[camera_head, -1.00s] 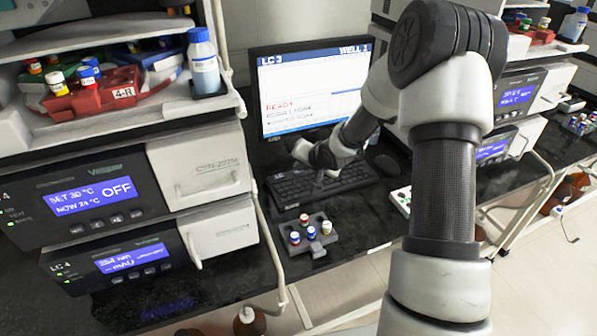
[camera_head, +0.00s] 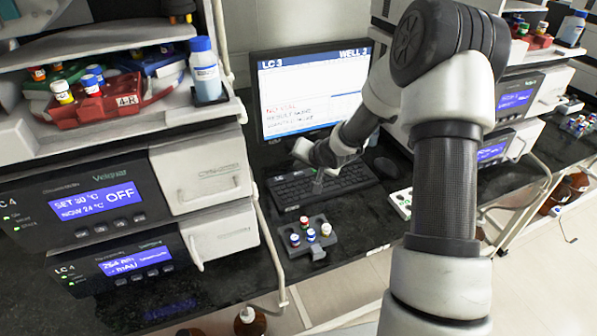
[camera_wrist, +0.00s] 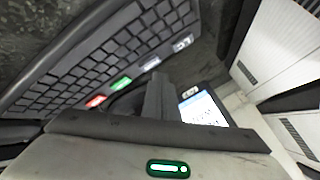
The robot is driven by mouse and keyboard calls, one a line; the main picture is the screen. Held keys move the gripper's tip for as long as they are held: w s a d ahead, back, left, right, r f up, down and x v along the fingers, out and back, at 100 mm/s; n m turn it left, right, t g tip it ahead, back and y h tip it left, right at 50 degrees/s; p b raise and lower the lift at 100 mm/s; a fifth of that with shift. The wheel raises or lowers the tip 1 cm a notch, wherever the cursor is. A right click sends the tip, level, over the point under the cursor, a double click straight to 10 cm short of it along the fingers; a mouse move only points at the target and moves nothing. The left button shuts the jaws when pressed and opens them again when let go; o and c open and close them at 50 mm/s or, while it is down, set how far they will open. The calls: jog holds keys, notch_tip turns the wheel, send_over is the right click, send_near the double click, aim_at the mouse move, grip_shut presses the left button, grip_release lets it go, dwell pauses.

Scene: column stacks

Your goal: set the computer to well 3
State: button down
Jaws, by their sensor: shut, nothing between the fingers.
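The computer monitor (camera_head: 312,95) stands at the back of the bench in the head view. Its header reads "LC 3" at left and "WELL 2" at right, with a red line, too blurred to read surely, and grey lines lower down. The black keyboard (camera_head: 290,193) lies in front of it and fills the upper left of the wrist view (camera_wrist: 100,58). A red key (camera_wrist: 96,101), a green key (camera_wrist: 121,83) and pale keys (camera_wrist: 183,43) run along its edge. My gripper (camera_head: 318,186) is shut and empty, pointing down over the keyboard; I cannot tell whether it touches a key.
A grey rack (camera_head: 312,240) with several capped vials stands in front of the keyboard. A mouse (camera_head: 386,167) lies to its right. LC 4 modules (camera_head: 120,205) stand at left, and more instruments (camera_head: 515,110) at right.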

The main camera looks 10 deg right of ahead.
aim_at(301, 175)
notch_tip(301, 175, up, 5)
jog(key=p, duration=0.4)
jog(key=shift+p, duration=0.35)
dwell(3.5)
notch_tip(301, 175, up, 4)
jog(key=n+y+p, duration=0.1)
jog(key=n+p, duration=0.2)
jog(key=n, duration=1.6)
jog(key=shift+d+f, duration=0.1)
jog(key=shift+f, duration=0.1)
notch_tip(301, 175, down, 9)
jog(key=b, duration=0.8)
jog(key=shift+r+b, duration=0.2)
jog(key=shift+b, duration=0.1)
